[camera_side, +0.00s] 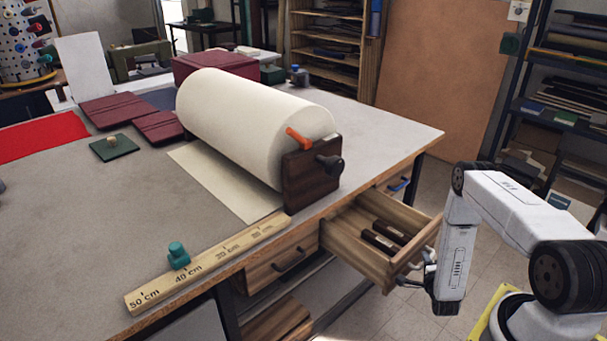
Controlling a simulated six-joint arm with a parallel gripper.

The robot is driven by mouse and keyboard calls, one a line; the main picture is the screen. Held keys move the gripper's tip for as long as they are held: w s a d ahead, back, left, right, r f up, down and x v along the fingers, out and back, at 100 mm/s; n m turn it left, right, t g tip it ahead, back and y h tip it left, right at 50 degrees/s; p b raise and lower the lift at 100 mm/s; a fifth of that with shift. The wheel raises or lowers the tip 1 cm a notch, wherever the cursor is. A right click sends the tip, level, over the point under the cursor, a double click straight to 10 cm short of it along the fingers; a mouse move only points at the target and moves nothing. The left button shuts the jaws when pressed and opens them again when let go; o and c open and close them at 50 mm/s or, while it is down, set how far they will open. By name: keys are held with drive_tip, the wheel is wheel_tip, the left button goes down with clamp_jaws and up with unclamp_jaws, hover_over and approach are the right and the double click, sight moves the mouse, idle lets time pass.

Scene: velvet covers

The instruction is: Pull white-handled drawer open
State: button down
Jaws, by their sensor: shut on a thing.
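A wooden drawer (360,257) stands pulled out from under the right side of the table, with its open top showing dark-handled tools (388,235) inside. My gripper (408,282) is at the outer face of the drawer front, low down, and is shut on the drawer's handle. The handle is mostly hidden by the fingers and the drawer front, so its colour is hard to make out.
A closed drawer with a black handle (288,260) is to the left, and one with a blue handle (398,185) is behind. A paper roll (250,120) and a wooden ruler (215,262) lie on the table (90,220). Floor is open beyond the drawer.

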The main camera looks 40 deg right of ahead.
drive_tip(key=shift+s, duration=0.45)
drive_tip(key=c, duration=0.6)
unclamp_jaws()
drive_tip(key=shift+a, duration=0.1)
drive_tip(key=shift+v, duration=3.85)
